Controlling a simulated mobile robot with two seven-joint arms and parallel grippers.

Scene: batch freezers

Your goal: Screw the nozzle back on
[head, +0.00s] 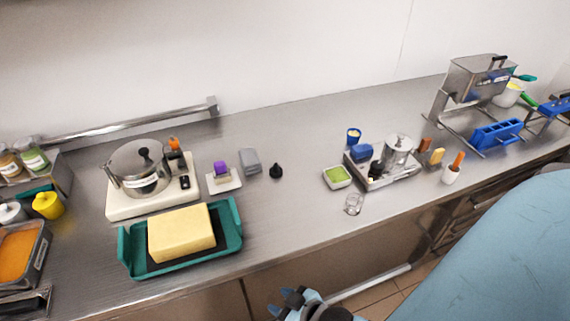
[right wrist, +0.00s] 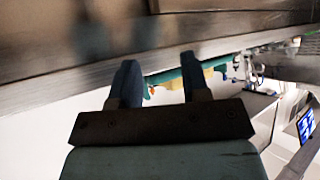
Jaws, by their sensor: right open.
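A small black cone-shaped piece (head: 276,171), which looks like a nozzle, stands alone on the steel counter (head: 300,225). I cannot tell for sure which part it screws onto. My right gripper (head: 285,301) is low in the head view, in front of the counter's front edge and well away from the black piece. In the right wrist view, its two blue fingers (right wrist: 157,82) are apart with nothing held between them. The counter edge (right wrist: 60,90) shows close by there. My left gripper is not in view.
Left of the black piece are a grey block (head: 250,161), a purple-topped item on a white tray (head: 226,183) and a teal tray (head: 130,262) with a yellow block. A green-filled dish (head: 337,177) and a clear glass (head: 354,204) are to the right.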

